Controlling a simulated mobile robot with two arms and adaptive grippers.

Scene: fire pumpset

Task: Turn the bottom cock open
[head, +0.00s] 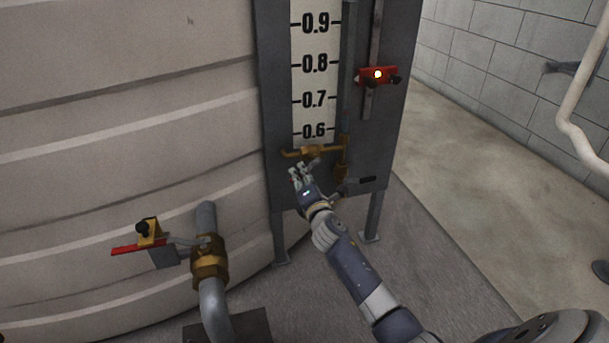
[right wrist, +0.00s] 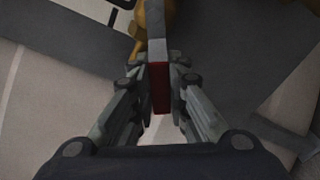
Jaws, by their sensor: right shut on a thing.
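The bottom cock (head: 318,151) is a brass fitting at the foot of the level gauge, just below the 0.6 mark. My right gripper (head: 298,172) is at its lower left, reaching up from below. In the right wrist view the two fingers are closed on the cock's handle (right wrist: 160,92), a flat grey lever with a red end. The brass body of the cock (right wrist: 157,18) shows beyond it at the top. In the head view the handle is mostly hidden by the gripper. My left gripper is out of view.
The gauge's dark backing board (head: 275,100) stands against the ribbed tank (head: 130,90). A red marker (head: 377,76) sits at its right. A brass pipe valve with a red lever (head: 138,247) is at the lower left.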

